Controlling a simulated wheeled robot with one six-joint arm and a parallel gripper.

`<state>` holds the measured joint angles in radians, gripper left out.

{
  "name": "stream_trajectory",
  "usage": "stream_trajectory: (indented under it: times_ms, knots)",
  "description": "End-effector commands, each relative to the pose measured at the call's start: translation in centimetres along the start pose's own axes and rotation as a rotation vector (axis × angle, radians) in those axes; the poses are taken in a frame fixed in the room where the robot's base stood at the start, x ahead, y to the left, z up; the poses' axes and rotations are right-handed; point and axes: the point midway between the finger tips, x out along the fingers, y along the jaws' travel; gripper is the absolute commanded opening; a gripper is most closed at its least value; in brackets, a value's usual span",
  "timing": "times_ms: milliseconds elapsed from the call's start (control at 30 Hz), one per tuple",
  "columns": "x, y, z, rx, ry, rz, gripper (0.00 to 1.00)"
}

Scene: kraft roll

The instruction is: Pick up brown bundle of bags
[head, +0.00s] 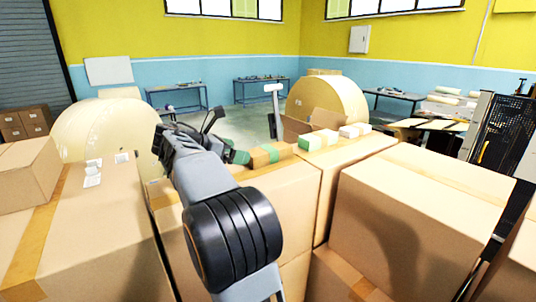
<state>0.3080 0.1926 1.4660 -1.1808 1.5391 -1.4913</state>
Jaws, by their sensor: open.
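A brown bundle (266,155) lies on top of a cardboard box in the middle of the head view, with green parts at both its ends. It looks like the brown bundle of bags. My gripper (190,126) is at the end of my raised arm, to the left of the bundle and apart from it in the picture. Its dark fingers are spread and I see nothing between them. My forearm covers part of the box below and left of the bundle.
A green-and-white bundle (318,140) and a small white pack (350,131) lie right of the brown bundle. A large closed box (415,220) stands at front right. Large kraft rolls stand behind, left (100,128) and centre (330,98). Tables line the far wall.

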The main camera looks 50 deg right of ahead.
Motion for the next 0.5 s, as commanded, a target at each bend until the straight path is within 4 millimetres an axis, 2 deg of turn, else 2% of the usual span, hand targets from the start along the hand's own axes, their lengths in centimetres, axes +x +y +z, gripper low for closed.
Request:
stream_trajectory:
  times_ms: [100,367,500]
  knots:
    - [1.3,0.0,0.1,0.001,0.000,-0.001,0.94]
    - [2.8,-0.1,0.1,0.001,0.001,-0.001,0.94]
    - [4.8,-0.2,0.0,0.001,0.001,-0.003,0.94]
